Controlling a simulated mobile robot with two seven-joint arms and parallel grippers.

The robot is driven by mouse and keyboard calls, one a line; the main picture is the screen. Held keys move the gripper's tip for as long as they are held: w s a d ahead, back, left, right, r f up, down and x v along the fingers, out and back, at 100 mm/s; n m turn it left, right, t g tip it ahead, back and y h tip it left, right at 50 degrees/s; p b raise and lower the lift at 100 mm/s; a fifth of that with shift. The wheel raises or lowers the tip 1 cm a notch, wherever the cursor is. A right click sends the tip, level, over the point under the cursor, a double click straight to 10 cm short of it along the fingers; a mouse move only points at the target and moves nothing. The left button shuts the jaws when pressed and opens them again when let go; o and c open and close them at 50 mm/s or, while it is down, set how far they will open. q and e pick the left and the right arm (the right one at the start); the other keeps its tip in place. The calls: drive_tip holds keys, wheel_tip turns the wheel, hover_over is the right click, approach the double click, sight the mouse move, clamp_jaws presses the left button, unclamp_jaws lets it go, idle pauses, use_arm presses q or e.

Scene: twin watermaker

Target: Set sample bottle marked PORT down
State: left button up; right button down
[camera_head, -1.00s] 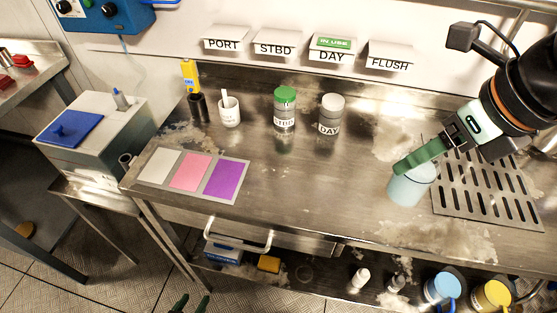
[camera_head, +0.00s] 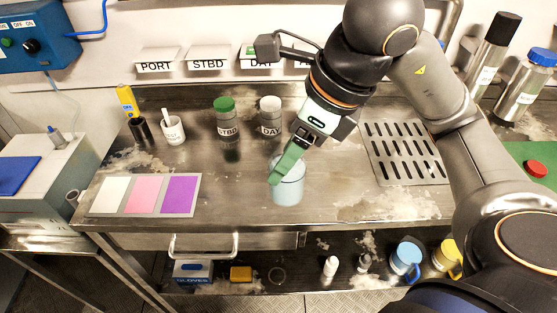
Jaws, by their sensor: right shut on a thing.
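My right gripper (camera_head: 285,167), with green fingers, is shut on a pale blue, translucent sample bottle (camera_head: 288,190). The bottle is upright over the middle of the steel bench (camera_head: 330,205). No label shows on it, and I cannot tell whether its base touches the bench. The PORT sign (camera_head: 155,65) is on the back wall at left. My left gripper is not in view.
A mat with white, pink and purple fields (camera_head: 145,196) lies at left. A white cup (camera_head: 173,132) and a dark holder (camera_head: 140,131) stand behind it. A slotted drain plate (camera_head: 405,153) is to the right. Bare bench lies between the mat and the held bottle.

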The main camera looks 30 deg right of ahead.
drive_tip(key=shift+w+d+f+b, duration=0.2)
drive_tip(key=shift+w+d+f, duration=0.75)
drive_tip(key=shift+w+f, duration=0.85)
drive_tip(key=shift+w+d+f+b, duration=0.25)
drive_tip(key=shift+w+d+f, duration=0.95)
drive_tip(key=shift+f, duration=0.9)
drive_tip(key=shift+w+d+f+b, duration=0.2)
drive_tip(key=shift+w+d+f, duration=0.5)
drive_tip(key=shift+w+f, duration=1.2)
drive_tip(key=shift+s+f, duration=0.1)
drive_tip(key=shift+f, duration=0.15)
drive_tip(key=shift+c, duration=0.6)
unclamp_jaws()
